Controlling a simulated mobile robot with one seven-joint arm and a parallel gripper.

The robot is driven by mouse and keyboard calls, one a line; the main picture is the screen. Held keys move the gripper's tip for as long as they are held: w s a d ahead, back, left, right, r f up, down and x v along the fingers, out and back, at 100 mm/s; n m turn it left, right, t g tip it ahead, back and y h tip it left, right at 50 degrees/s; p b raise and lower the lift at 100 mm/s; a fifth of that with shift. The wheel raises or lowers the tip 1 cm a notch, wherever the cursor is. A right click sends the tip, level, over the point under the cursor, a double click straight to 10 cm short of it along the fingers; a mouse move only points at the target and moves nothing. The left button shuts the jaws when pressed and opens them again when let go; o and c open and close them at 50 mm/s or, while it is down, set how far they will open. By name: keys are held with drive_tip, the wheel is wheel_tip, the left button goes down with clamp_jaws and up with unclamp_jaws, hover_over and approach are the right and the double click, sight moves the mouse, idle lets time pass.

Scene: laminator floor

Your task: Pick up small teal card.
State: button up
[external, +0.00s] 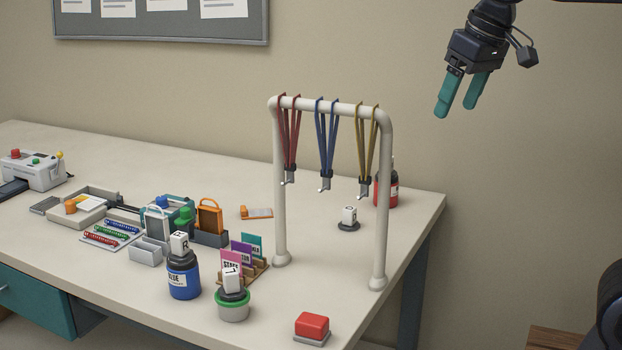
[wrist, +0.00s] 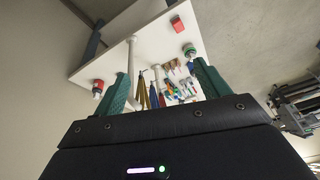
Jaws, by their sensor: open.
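The small teal card (external: 251,245) stands at the back of a wooden card holder (external: 256,271) on the table, behind a purple card (external: 241,254) and a pink card (external: 231,263). Its lower part is hidden by the cards in front. My gripper (external: 456,108) has teal fingers, is open and empty, and hangs high in the air at the upper right, well away from the holder. In the wrist view the fingers (wrist: 160,82) are spread, with the table far off between and beyond them. The teal card cannot be made out there.
A white rack (external: 330,107) with red, blue and yellow lanyards stands right of the holder. A blue bottle (external: 184,276) and a green-rimmed tub (external: 233,306) stand in front of the holder. A red block (external: 312,325) sits at the front edge. A red bottle (external: 386,188) is behind the rack.

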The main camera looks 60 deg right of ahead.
drive_tip(key=w+d+r+m+g, duration=0.1)
drive_tip(key=w+d+r+m, duration=0.1)
drive_tip(key=w, duration=0.4)
drive_tip(key=w+d+r+m, duration=0.1)
drive_tip(key=w+m, duration=0.1)
drive_tip(key=w, duration=0.5)
drive_tip(key=m+g+h, duration=0.3)
drive_tip(key=m+h, duration=0.1)
drive_tip(key=m, duration=0.7)
hover_over(254, 255)
drive_tip(key=a, duration=0.3)
wheel_tip(254, 255, down, 10)
drive_tip(key=d+f, duration=0.1)
drive_tip(key=f, duration=1.1)
drive_tip(key=d+f, duration=0.1)
drive_tip(key=f, duration=1.1)
drive_tip(key=d+f, duration=0.2)
drive_tip(key=f, duration=1)
drive_tip(key=shift+w+f, duration=0.25)
drive_tip(key=shift+w, duration=0.05)
drive_tip(key=c, duration=1.3)
drive_tip(key=shift+o, duration=0.2)
drive_tip(key=shift+r, duration=0.1)
